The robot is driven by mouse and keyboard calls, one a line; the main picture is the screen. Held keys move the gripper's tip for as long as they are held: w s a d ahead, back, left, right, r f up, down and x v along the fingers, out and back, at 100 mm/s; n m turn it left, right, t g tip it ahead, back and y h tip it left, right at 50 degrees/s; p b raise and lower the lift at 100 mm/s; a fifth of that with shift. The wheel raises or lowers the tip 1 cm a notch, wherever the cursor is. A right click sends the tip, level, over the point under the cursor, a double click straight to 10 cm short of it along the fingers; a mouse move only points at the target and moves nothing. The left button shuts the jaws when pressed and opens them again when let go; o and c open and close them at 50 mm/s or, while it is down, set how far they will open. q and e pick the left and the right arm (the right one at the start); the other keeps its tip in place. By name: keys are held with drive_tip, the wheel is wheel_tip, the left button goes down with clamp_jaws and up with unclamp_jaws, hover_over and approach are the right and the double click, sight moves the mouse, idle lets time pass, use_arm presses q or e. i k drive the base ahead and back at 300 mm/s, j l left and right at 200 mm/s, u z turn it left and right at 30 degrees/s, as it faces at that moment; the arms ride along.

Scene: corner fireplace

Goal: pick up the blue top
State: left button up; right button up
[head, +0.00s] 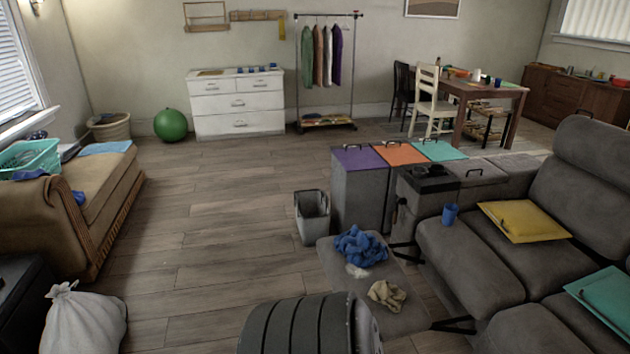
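A crumpled blue cloth (360,246), which looks like the blue top, lies on the grey raised footrest (402,318) of the sofa. A small whitish cloth (357,271) lies just in front of it, and a crumpled beige cloth (386,294) lies nearer to me on the same footrest. Another blue cloth (78,197) hangs at the edge of the tan couch on the left, and a flat light-blue cloth (106,148) lies on that couch. Neither of my grippers shows in the head view.
A dark ribbed rounded object (296,327) stands close in front, beside the footrest. A grey bin (313,216) stands behind the footrest. A white sack (84,322) sits at front left. The wooden floor (220,240) between couch and bin is clear.

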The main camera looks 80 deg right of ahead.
sight(361, 249)
drive_tip(key=l+z, duration=0.1)
drive_tip(key=z, duration=3.5)
